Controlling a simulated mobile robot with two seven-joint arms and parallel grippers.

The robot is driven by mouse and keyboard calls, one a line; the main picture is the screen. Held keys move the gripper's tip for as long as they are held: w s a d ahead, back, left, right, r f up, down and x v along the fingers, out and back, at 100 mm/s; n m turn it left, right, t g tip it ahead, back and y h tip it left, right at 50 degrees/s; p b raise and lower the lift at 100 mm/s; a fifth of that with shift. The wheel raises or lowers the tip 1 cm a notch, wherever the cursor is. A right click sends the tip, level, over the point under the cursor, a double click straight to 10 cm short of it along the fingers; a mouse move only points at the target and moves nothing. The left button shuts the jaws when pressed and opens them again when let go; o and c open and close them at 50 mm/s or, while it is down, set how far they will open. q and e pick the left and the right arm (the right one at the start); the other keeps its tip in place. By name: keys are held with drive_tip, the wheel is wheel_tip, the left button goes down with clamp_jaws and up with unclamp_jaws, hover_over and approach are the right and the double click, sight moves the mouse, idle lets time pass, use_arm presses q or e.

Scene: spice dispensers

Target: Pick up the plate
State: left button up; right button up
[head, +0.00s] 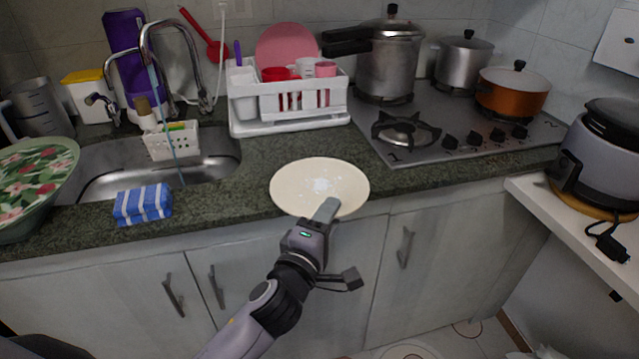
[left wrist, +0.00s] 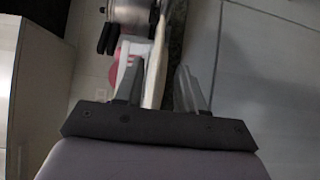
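The cream-white round plate (head: 312,178) is at the front edge of the dark counter, its near rim reaching over the edge in the head view. My left gripper (head: 327,209) is at the near rim of the plate. In the left wrist view, the two fingers of my left gripper (left wrist: 157,85) stand apart, with the pale plate (left wrist: 156,72) edge-on between them. A gap shows between the plate and the right finger; contact with the left finger is unclear. My right gripper is in neither view.
A white dish rack (head: 290,122) with cups stands behind the plate. The stove (head: 440,125) with pots is to the right. The sink (head: 205,165), a blue striped cloth (head: 143,204) and a large floral bowl (head: 35,185) are to the left. Cabinet doors (head: 270,275) lie below the counter.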

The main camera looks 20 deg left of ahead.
use_arm(q)
drive_tip(key=shift+w, duration=0.4)
clamp_jaws()
drive_tip(key=shift+r, duration=0.1)
